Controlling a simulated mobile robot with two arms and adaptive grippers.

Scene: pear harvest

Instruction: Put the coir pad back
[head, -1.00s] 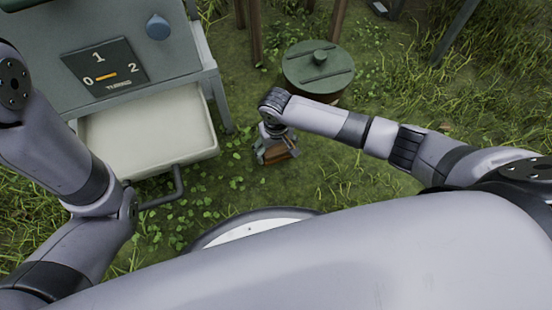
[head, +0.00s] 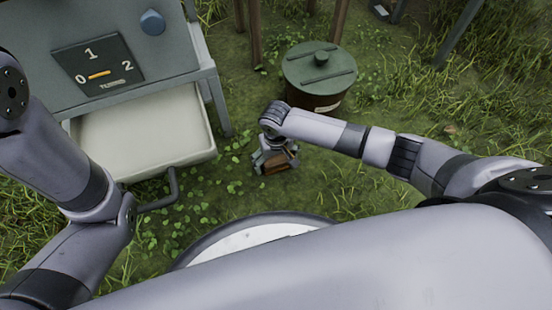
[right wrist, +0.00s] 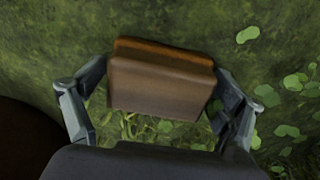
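A brown, block-shaped pad (head: 279,166), which looks like the coir pad, is at my right gripper (head: 275,158), above the grass near the middle of the head view. In the right wrist view the pad (right wrist: 160,85) lies between the two fingers of the right gripper (right wrist: 162,82), which press in at its left and right ends. It has a lighter orange-brown strip along its far edge. My left arm comes in at the left of the head view, but its gripper is not visible.
A grey machine with a dial panel (head: 98,72) and a blue knob (head: 152,23) stands at the upper left, above a pale tray (head: 150,135). A round drum with a green lid (head: 319,68) stands beyond my right gripper. Open grass (head: 370,205) lies right of the pad.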

